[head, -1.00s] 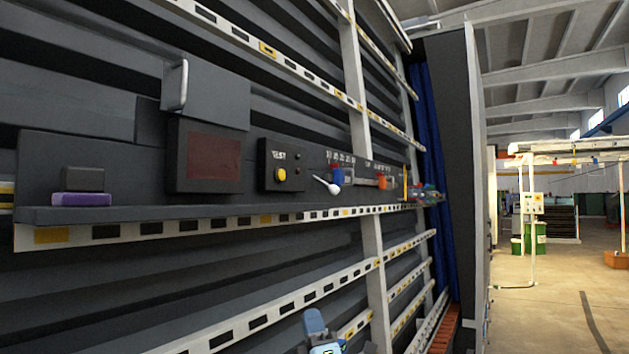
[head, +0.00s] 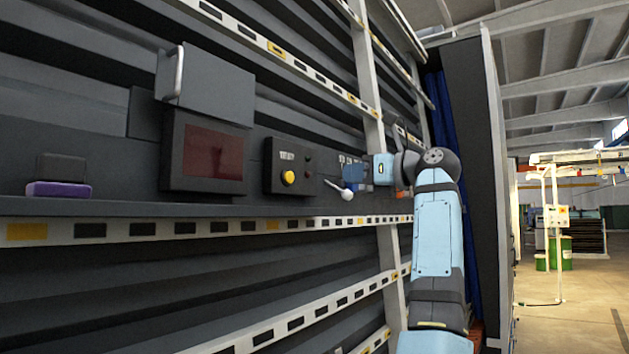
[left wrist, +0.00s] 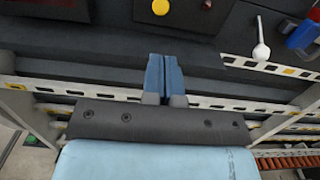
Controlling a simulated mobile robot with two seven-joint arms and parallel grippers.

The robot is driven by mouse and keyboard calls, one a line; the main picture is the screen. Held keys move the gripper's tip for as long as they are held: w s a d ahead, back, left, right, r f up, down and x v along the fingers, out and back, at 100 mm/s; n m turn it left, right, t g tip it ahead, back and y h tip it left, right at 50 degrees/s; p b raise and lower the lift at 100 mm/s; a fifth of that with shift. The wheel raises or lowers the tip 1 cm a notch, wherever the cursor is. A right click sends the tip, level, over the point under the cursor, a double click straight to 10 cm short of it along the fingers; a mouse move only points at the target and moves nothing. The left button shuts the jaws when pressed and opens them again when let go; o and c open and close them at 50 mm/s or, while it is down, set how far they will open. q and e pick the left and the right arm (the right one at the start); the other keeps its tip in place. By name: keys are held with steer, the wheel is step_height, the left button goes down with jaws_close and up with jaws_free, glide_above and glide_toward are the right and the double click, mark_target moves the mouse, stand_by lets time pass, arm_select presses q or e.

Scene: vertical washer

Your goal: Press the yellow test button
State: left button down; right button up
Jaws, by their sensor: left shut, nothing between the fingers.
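The yellow test button (head: 288,178) is a round knob on a dark control box (head: 270,160) labelled TEST on the machine. It also shows at the top edge of the left wrist view (left wrist: 160,7). My left gripper (head: 352,172) is to the right of the control box in the head view, apart from the button. In the left wrist view its blue fingers (left wrist: 163,62) are shut together and empty, below the yellow button in the picture and not touching it. My right gripper is not in view.
A white-knobbed lever (head: 346,194) sticks out right of the control box. A dark screen (head: 213,152) is to its left. A purple block (head: 58,189) lies on the ledge (head: 150,208).

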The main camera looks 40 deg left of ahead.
arm_select(q)
steer(key=shift+d+r, duration=0.15)
steer(key=shift+r, duration=0.1)
steer(key=p, duration=0.4)
glide_toward(291, 176)
steer(key=a, duration=0.4)
steer(key=s+a, duration=0.1)
steer(key=a, duration=0.1)
steer(key=shift+a+r, duration=0.1)
steer(key=shift+a, duration=0.65)
